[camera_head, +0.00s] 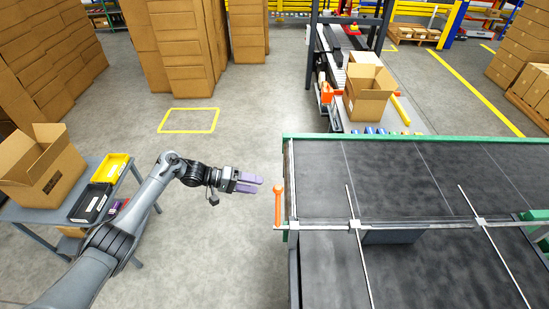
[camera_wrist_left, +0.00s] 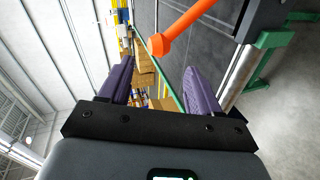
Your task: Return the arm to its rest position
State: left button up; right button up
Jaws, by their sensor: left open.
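My left arm (camera_head: 148,196) reaches in from the lower left of the head view, over the floor between the side table and the folder gluer. Its gripper (camera_head: 262,184) points right and ends just short of an orange-handled lever (camera_head: 279,200) at the machine's left edge. The gripper is open and empty, with a gap between its purple fingers. In the left wrist view the fingers (camera_wrist_left: 160,82) stand apart, and the orange lever (camera_wrist_left: 180,28) shows beyond them. I cannot see them touching it. My right gripper is not in view.
The dark machine bed (camera_head: 390,185) with metal rods fills the right. A side table (camera_head: 50,216) at left carries an open box (camera_head: 40,170), a yellow bin (camera_head: 110,168) and a black bin (camera_head: 90,203). Another open box (camera_head: 368,98) stands behind the bed. Floor behind the gripper is clear.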

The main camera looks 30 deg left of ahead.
pick_arm(q)
jog(key=shift+f, duration=0.1)
jog(key=s+d+f+n+g+p, duration=0.1)
jog(key=s+d+f+g+p, duration=0.15)
jog(key=s+d+f, duration=0.7)
jog(key=s+d+f+m+y+p, duration=0.15)
jog(key=s+d+f+p, duration=0.35)
jog(key=s+d, duration=1)
jog(key=s+a+r+m+y, duration=0.1)
jog(key=a+r+m+y, duration=0.2)
jog(key=r, duration=0.6)
jog(key=s+a+r+m+y, duration=0.1)
jog(key=s+a+r+y, duration=0.1)
jog(key=r+y, duration=0.5)
jog(key=s+a+m, duration=0.1)
jog(key=s+a+r+g, duration=0.1)
jog(key=s, duration=0.1)
jog(key=s+a+m+g+p, duration=0.1)
jog(key=shift+s+a+r+m, duration=0.1)
jog(key=shift+s+r+m, duration=0.05)
jog(key=shift+r+m, duration=0.2)
